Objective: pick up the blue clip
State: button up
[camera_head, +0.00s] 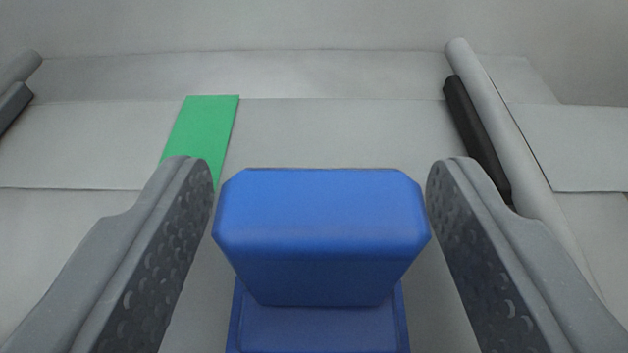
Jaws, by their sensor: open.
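The blue clip (320,225) is in the middle of the camera_head view, a block with bevelled corners above a narrower blue lower part that runs off the bottom edge. My gripper (318,185) is open, with one grey finger on each side of the clip. The fingers' dark dimpled pads face the clip. The left pad is very close to the block's left side, and the right pad is very close to its right side. I cannot tell whether either pad touches it.
A flat green strip (205,135) lies on the grey surface behind the left finger. A light grey tube (505,140) with a black bar (475,135) beside it runs along the right. Another dark bar (12,105) is at the far left. The grey floor (340,130) behind the clip is clear.

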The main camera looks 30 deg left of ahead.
aim_at(322, 207)
jog(key=c, duration=1.1)
jog(key=shift+o, duration=0.2)
jog(key=shift+r, duration=0.2)
jog(key=shift+r+b, duration=0.7)
jog(key=shift+r, duration=1.05)
jog(key=shift+s+d, duration=0.4)
jog(key=shift+s, duration=0.25)
jog(key=f+b+v, duration=0.2)
jog(key=b+v, duration=0.1)
jog(key=v, duration=1.1)
jog(key=shift+s+d+f, duration=0.35)
jog(key=shift+s+d, duration=0.05)
jog(key=shift+s, duration=0.05)
